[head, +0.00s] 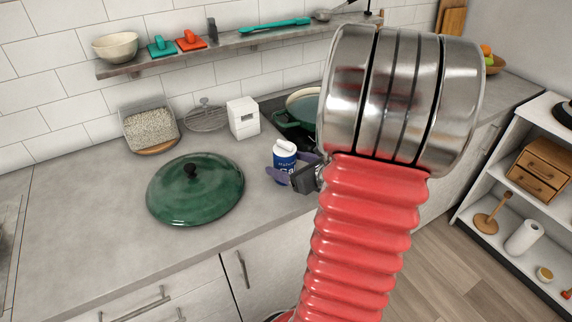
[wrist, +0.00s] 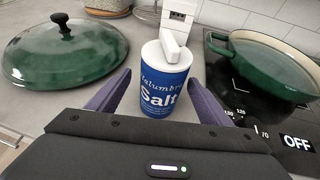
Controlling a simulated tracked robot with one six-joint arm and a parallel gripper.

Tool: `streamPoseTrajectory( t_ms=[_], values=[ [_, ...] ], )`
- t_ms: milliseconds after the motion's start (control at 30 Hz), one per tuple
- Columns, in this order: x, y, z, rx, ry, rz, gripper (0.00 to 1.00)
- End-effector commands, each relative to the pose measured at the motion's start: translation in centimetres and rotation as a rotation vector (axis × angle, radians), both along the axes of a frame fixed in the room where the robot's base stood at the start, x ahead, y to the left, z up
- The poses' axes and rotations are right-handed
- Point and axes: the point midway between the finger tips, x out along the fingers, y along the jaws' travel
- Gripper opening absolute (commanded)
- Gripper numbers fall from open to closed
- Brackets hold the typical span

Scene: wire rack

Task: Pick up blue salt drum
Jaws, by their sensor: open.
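The blue salt drum (head: 285,159) has a white top and stands upright on the grey counter in the head view. In the wrist view the salt drum (wrist: 163,82) stands in the middle, with its white "Salt" lettering facing me. My gripper (wrist: 160,92) is open, with one purple finger on each side of the drum. A narrow gap shows between the fingers and the drum in the wrist view. In the head view my gripper (head: 292,172) is at the drum, partly hidden behind my red arm.
A green lid (head: 195,190) lies left of the drum. A white box (head: 243,118) stands behind it. A green pan (wrist: 270,65) sits on the black cooktop (wrist: 240,98) to the right. A shelf (head: 230,45) runs along the wall. The counter's front left (head: 75,240) is clear.

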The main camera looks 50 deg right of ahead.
Motion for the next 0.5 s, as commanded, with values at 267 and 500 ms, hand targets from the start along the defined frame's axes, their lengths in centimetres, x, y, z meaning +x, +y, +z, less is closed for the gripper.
streamPoseTrajectory(
  t_ms=[267, 500],
  values=[
    [0.24, -0.10, -0.12, 0.000, 0.000, -0.002, 0.73],
    [0.89, -0.20, -0.34, 0.001, 0.000, 0.000, 0.73]
  ],
)
